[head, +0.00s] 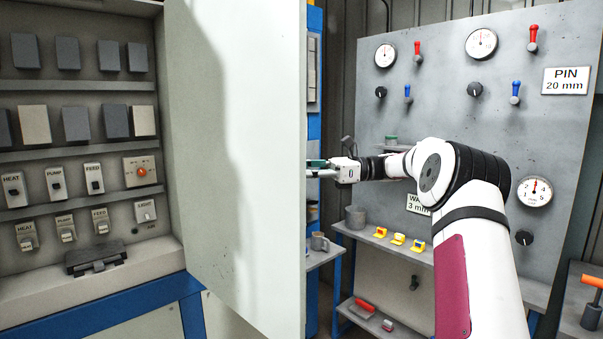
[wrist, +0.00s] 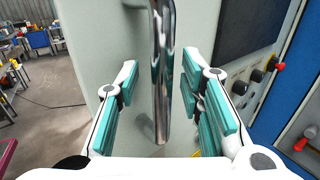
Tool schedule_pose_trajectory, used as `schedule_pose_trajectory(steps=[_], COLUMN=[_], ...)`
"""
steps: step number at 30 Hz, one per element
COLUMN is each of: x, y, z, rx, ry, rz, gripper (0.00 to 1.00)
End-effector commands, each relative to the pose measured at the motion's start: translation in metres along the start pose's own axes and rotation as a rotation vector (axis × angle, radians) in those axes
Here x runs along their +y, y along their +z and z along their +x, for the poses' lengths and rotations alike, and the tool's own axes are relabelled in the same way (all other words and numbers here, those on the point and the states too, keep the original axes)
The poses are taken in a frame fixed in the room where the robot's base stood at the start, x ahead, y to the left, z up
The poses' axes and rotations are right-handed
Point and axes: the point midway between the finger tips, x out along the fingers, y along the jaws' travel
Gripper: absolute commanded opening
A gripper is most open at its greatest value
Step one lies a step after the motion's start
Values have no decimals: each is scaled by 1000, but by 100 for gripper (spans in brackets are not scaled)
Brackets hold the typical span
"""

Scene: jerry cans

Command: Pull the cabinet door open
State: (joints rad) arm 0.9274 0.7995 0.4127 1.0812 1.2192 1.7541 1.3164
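The cabinet door (head: 235,150) is a tall pale panel. It stands swung out from the cabinet (head: 85,275), whose inside shows on the left in the head view. My gripper (head: 312,168) is at the door's free right edge, partly hidden behind it. In the wrist view a shiny vertical metal handle (wrist: 161,75) stands on the door face (wrist: 100,30). My gripper's teal-padded fingers (wrist: 163,105) are spread on either side of the handle, with visible gaps. In the head view the handle is hidden behind the door.
Cabinet shelves hold grey and cream blocks and labelled switches (head: 55,182). A grey panel (head: 450,130) with gauges and levers stands at the right, behind my arm. Floor (wrist: 45,110) shows at left in the wrist view.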

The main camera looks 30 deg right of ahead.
Motion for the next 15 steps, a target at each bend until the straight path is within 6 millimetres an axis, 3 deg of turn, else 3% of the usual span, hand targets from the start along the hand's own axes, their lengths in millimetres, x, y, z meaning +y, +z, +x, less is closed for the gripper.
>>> schedule_pose_trajectory(steps=[8, 15], x=[-1, -1], y=[1, 0], z=[-3, -39], rx=[-1, -2], ry=[-1, -4], rz=[-3, -3], gripper=[35, 35])
